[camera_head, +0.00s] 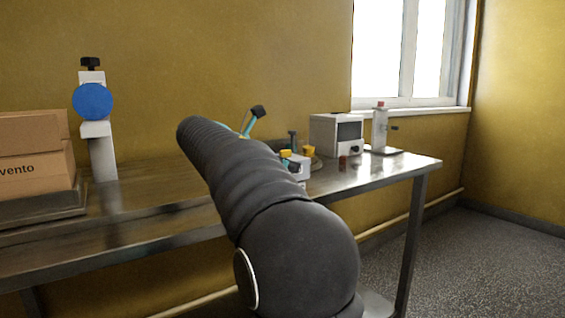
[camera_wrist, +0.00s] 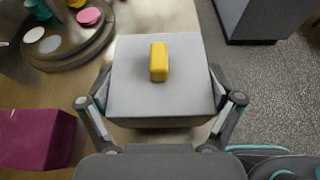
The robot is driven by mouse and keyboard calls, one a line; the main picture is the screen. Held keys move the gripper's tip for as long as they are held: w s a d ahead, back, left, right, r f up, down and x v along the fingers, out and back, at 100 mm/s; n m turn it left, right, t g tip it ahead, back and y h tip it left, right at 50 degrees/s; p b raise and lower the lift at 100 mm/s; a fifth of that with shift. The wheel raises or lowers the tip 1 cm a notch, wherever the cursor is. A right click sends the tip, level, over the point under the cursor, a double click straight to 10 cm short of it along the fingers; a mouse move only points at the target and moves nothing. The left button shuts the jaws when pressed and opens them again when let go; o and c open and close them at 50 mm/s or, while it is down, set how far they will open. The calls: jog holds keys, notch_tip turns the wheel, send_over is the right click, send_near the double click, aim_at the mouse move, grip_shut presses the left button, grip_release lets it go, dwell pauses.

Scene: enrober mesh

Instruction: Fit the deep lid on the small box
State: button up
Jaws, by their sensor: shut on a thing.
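A light grey, square, deep-sided piece with a yellow grip on top, which looks like the deep lid (camera_wrist: 135,95), fills the middle of the wrist view. My gripper (camera_wrist: 160,82) is shut on it, with one finger at its left side and one at its right. What lies under the lid is hidden, and I cannot pick out the small box for certain. A magenta block (camera_wrist: 32,138) sits apart at the lower left of the wrist view. In the head view my arm hides most of the work area.
A round turntable (camera_wrist: 72,58) with coloured discs stands left of the lid. The steel table (camera_head: 375,174) carries brown cartons (camera_head: 32,150), a stand with a blue disc (camera_head: 93,102) and a white machine (camera_head: 328,133). Open floor (camera_head: 480,255) lies to the right.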

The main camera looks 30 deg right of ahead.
jog(key=shift+f+b, duration=0.3)
jog(key=shift+f, duration=1.2)
jog(key=o, duration=0.7)
jog(key=v, duration=1.2)
